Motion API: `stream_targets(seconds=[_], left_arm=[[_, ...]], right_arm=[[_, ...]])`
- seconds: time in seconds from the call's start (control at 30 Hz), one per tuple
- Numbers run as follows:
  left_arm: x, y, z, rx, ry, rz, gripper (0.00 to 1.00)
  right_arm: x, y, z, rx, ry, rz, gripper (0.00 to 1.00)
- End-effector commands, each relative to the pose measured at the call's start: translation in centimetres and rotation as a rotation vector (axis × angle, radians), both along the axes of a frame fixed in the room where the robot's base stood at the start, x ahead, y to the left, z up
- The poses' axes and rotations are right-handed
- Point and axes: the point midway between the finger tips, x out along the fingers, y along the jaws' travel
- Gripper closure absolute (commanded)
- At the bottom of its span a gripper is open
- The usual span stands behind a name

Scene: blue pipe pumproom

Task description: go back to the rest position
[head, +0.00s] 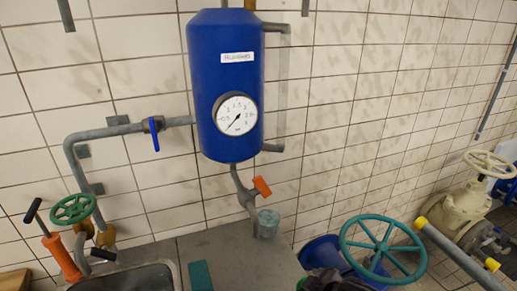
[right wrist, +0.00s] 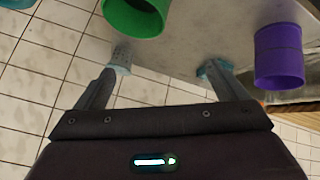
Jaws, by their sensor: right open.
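My right gripper (right wrist: 166,65) shows in the right wrist view. Its two fingers with pale teal tips are apart and nothing is between them. Beyond the tips are a grey surface and its edge over tiles. In the head view I cannot clearly make out either gripper. My left gripper is not in view.
The right wrist view shows a green cup (right wrist: 138,14) and a purple cup (right wrist: 278,58) near the fingers. The head view shows a blue tank (head: 212,75) with a gauge (head: 235,114), an orange-handled valve (head: 262,187), a teal handwheel (head: 383,248) and a grey counter (head: 232,262).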

Motion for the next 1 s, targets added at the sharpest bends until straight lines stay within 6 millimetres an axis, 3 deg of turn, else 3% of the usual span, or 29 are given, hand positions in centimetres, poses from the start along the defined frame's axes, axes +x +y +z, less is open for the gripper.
stream_targets(seconds=[0.03,0.2,0.67,0.7,1.0], left_arm=[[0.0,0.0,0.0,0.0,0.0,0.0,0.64],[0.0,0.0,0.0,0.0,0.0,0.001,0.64],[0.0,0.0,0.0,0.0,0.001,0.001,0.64],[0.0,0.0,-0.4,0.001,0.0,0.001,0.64],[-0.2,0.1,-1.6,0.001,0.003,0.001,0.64]], right_arm=[[-1.5,-0.3,0.3,0.009,0.02,-0.08,0.08],[-5.3,-2.8,1.0,0.009,0.108,-0.293,0.08],[-16.2,-7.5,1.9,0.061,0.442,-0.654,0.08],[-15.5,-7.4,0.2,0.054,0.438,-0.647,0.08],[-14.0,-7.1,-8.6,0.041,0.46,-0.641,0.08]])
